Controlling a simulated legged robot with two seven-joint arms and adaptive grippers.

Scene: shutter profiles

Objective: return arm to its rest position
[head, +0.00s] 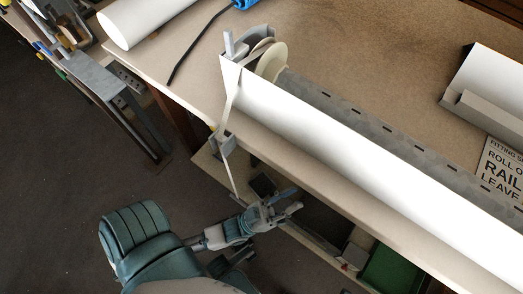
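My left arm comes in at the lower left, with a dark green padded upper part. My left gripper (290,201) is below the bench's front edge, its two fingers apart and pointing right, with nothing seen between them. A pale strap (227,165) runs from a cream reel (271,62) in the end of a long white shutter box (350,140), over the bench edge and past a grey fitting (222,143). Its lower end is beside my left gripper's wrist; I cannot tell whether they touch. My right gripper is not in view.
The tan bench (375,45) holds a white roll (140,18), a dark cable (198,47), a grey profile (485,115) and a sign (503,168). A green bin (393,268) sits under the bench, right of my gripper. Dark floor (60,150) is clear at left.

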